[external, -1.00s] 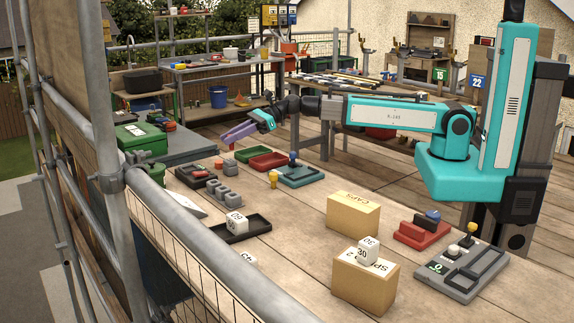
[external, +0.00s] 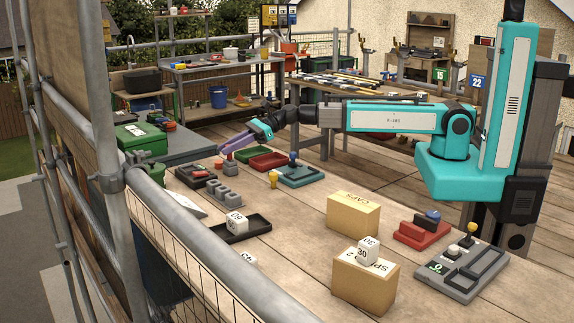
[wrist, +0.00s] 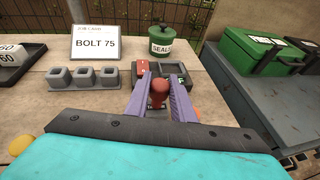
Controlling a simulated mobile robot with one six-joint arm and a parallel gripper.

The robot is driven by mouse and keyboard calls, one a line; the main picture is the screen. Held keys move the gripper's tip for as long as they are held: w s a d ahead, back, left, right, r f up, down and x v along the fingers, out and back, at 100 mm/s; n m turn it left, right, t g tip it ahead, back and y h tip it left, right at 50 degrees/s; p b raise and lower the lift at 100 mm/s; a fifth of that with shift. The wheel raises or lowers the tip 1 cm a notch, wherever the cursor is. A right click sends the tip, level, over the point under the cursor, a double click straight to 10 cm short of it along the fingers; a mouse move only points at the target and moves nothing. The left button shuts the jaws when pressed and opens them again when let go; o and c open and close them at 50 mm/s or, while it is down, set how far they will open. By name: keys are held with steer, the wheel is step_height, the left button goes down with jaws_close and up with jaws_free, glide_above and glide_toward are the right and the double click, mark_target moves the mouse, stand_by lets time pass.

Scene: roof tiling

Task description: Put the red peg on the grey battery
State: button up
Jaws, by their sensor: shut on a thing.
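My gripper (wrist: 160,92) has purple fingers shut on the red peg (wrist: 158,90), which stands between the fingertips in the wrist view. In the external view my gripper (external: 231,150) is at the left, above the boards, close to a dark tray (external: 181,172). In the wrist view, the tray lies just beyond the fingertips, with a red piece and dark grey pieces in it. The fingers and peg hide part of the tray. I cannot tell which grey piece is the battery, nor whether the peg touches anything.
A grey block with several square sockets (wrist: 83,76) stands left of the fingers. A sign reading BOLT 75 (wrist: 101,43) and a green lidded pot (wrist: 161,41) are behind. A green case (wrist: 252,50) sits on a grey box at the right. Red and green trays lie near the gripper.

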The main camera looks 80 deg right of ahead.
steer(key=shift+f, duration=0.15)
steer(key=o, duration=1)
steer(key=shift+r, duration=0.2)
steer(key=b+v, duration=0.3)
steer(key=v, duration=0.4)
steer(key=shift+s+d+f, duration=0.1)
steer(key=shift+s, duration=0.05)
steer(key=b, duration=0.4)
steer(key=shift+s+d+r, duration=0.2)
steer(key=shift+s+r, duration=0.05)
steer(key=shift+s, duration=0.05)
